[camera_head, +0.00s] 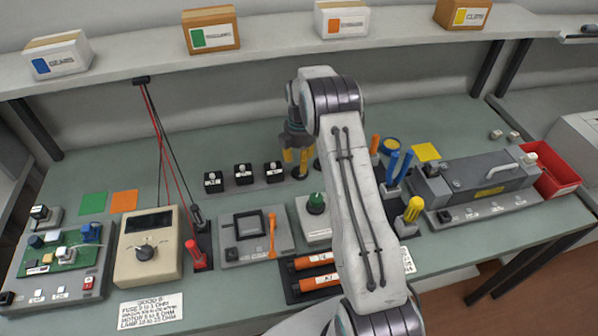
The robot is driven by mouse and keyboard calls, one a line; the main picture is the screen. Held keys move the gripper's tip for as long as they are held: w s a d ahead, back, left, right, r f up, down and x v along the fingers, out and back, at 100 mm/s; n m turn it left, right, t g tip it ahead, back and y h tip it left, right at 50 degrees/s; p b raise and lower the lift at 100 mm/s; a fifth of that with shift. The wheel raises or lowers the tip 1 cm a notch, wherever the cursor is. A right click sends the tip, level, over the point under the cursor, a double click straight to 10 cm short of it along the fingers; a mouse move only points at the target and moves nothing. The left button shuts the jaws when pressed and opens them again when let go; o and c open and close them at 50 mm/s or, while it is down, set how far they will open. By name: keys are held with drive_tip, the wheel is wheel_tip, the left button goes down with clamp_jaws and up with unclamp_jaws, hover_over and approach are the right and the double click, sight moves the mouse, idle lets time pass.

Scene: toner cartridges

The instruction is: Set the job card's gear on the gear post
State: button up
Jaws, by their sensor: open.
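My gripper (296,164) is open, with yellow fingertips pointing down near the back of the bench. A small round brownish piece (300,173) lies just below the fingertips, partly hidden; I cannot tell if it is a gear. Black blocks with pale tops, a left one (213,182), a middle one (243,174) and a right one (273,172), stand in a row left of my gripper. I cannot make out the gear post for certain. A printed white card (151,311) lies at the front left; its text concerns fuse, motor and lamp values. Another card (407,260) is partly behind my arm.
A beige meter (148,247), a green circuit board (62,255) and a grey panel (257,236) fill the left bench. Upright coloured tools (395,172), a grey machine (478,180) and a red bin (553,172) stand right. Labelled boxes (211,32) line the shelf.

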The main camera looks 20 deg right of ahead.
drive_tip(key=shift+r, duration=0.15)
drive_tip(key=shift+r+p, duration=1.65)
drive_tip(key=shift+r, duration=1.2)
